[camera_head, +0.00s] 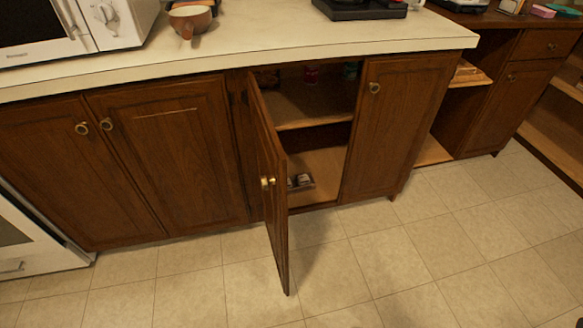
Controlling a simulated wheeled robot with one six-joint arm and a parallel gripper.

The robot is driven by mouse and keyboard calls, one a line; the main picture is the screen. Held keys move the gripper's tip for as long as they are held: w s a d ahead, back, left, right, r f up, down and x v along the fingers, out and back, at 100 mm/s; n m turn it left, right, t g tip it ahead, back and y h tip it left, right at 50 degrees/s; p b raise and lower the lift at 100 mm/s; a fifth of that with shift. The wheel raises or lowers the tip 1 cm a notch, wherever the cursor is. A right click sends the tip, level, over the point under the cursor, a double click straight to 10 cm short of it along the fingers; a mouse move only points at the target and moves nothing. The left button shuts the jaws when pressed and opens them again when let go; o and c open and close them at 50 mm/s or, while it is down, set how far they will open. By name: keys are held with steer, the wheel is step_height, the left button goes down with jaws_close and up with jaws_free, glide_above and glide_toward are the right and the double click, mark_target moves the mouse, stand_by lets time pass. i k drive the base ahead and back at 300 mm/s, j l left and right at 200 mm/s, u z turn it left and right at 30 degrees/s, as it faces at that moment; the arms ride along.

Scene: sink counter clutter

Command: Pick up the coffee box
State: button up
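I cannot make out a coffee box for certain in the head view. A small dark item with light parts (300,182) lies on the bottom board of the open cabinet, just right of the open door; it is too small to name. A small red item (311,75) stands on the shelf above, partly in shadow under the counter. A greenish item (350,70) stands to its right on the same shelf. My gripper is not in view.
A cabinet door (270,180) stands open toward me. The counter (250,45) holds a white microwave (115,22), a brown pot (190,18) and a black appliance (360,9). Small items (541,11) lie on the far right counter. The tiled floor (400,250) is clear.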

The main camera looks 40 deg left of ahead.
mark_target(294, 184)
steer(key=j+u, duration=0.1)
steer(key=u, duration=1.7)
steer(key=i+l+u, duration=0.2)
steer(key=l, duration=0.4)
steer(key=i+l+u, duration=0.2)
steer(key=l, duration=0.45)
steer(key=i+l+u, duration=0.2)
steer(key=l, duration=0.5)
steer(key=i+l+u, duration=0.2)
steer(key=l, duration=0.5)
steer(key=l+u, duration=0.2)
steer(key=l, duration=0.5)
